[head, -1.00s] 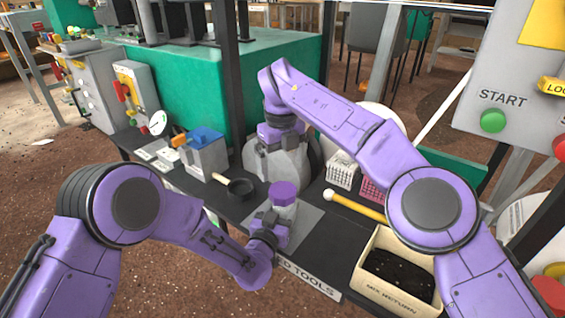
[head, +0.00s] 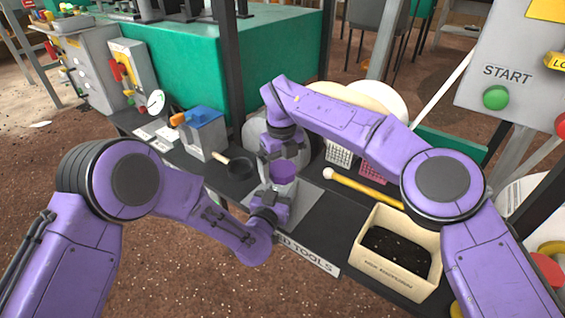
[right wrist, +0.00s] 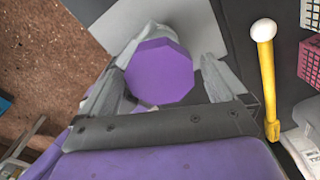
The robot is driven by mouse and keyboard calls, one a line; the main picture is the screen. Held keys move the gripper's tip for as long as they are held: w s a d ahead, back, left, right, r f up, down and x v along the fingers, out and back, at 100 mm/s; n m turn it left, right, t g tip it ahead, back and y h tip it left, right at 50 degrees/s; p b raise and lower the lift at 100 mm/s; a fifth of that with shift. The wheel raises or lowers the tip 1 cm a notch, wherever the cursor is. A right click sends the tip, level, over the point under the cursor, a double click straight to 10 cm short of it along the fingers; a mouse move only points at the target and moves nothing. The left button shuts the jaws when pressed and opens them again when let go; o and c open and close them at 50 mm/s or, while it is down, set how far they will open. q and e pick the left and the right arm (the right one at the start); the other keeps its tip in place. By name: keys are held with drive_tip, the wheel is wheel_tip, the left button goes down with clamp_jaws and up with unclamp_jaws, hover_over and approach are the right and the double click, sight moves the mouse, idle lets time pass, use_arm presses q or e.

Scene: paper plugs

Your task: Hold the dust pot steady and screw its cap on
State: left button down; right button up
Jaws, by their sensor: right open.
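The dust pot (right wrist: 154,31) is a pale cylinder at the top of the right wrist view, partly behind its cap. The purple cap (head: 284,172) sits at the pot's top; it also shows in the right wrist view (right wrist: 160,72). I cannot tell how far it is screwed on. My right gripper (head: 275,158) is open above the cap; in the right wrist view its fingers lie on both sides of it. My left gripper (head: 270,196) is low beside the pot's body, just under the cap. Its fingertips and their contact with the pot are hidden.
A grey mat (head: 307,196) lies under the work on the dark table. A yellow-handled tool (head: 362,188), small baskets (head: 338,153) and a cream bin (head: 370,269) are right.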

drive_tip(key=shift+c, duration=0.3)
drive_tip(key=c, duration=1.1)
drive_tip(key=o, duration=1.2)
drive_tip(key=shift+r, duration=0.1)
wheel_tip(320, 180, up, 7)
drive_tip(key=shift+r, duration=0.2)
use_arm(q)
drive_tip(key=shift+c, duration=1.1)
unclamp_jaws()
